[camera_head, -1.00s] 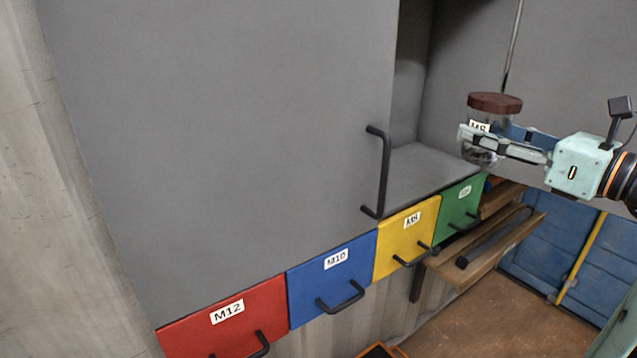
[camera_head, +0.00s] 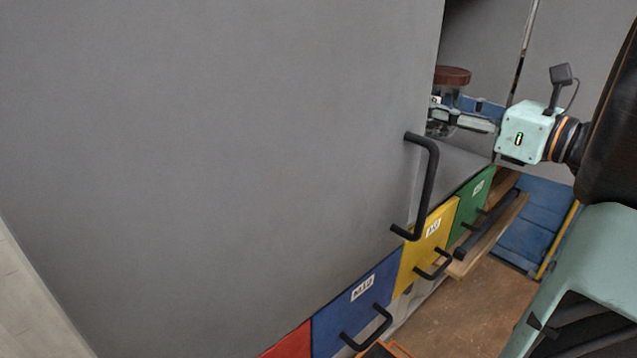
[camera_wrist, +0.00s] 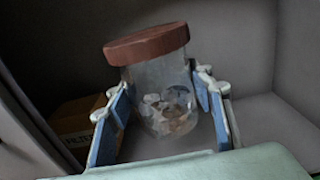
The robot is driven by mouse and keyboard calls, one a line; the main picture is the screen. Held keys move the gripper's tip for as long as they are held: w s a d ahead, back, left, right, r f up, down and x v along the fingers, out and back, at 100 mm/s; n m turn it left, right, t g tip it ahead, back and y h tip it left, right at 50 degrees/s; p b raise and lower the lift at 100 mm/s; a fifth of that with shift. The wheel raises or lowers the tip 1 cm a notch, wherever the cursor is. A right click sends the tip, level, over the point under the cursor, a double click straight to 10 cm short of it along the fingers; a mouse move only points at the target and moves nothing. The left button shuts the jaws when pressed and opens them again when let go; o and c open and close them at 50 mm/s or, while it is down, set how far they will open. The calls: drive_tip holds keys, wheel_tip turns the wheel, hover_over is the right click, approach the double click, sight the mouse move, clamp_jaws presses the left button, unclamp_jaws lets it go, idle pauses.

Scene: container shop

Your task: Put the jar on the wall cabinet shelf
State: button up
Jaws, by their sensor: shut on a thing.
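The jar is clear with a brown-red lid and small light pieces inside. In the head view the jar (camera_head: 449,88) is at the cabinet opening, partly hidden by the door edge and my fingers. In the wrist view the jar (camera_wrist: 162,90) stands between my blue finger pads, tilted a little in the picture. My gripper (camera_head: 455,117) is shut on the jar, and it also shows in the wrist view (camera_wrist: 165,110). The grey wall cabinet's shelf (camera_head: 462,155) lies below the jar. I cannot tell whether the jar touches it.
The grey cabinet door (camera_head: 250,150) with a black handle (camera_head: 430,185) fills the left side. Blue, yellow and green drawers (camera_head: 470,205) run below. A cardboard box (camera_wrist: 75,125) sits inside the cabinet, left of the jar in the wrist view.

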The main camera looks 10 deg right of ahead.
drive_tip(key=w+d+f, duration=0.2)
drive_tip(key=w, duration=0.1)
drive_tip(key=w+d+f+p, duration=0.1)
drive_tip(key=w+d+f, duration=0.5)
drive_tip(key=w, duration=0.1)
drive_tip(key=shift+f, duration=0.2)
drive_tip(key=shift+w+d+f, duration=0.2)
drive_tip(key=shift+w+f, duration=0.2)
drive_tip(key=shift+f, duration=0.15)
wheel_tip(320, 180, down, 3)
drive_tip(key=shift+w+d+f, duration=0.15)
drive_tip(key=shift+f, duration=0.05)
drive_tip(key=shift+f, duration=0.1)
drive_tip(key=o, duration=1.5)
drive_tip(key=shift+c, duration=0.2)
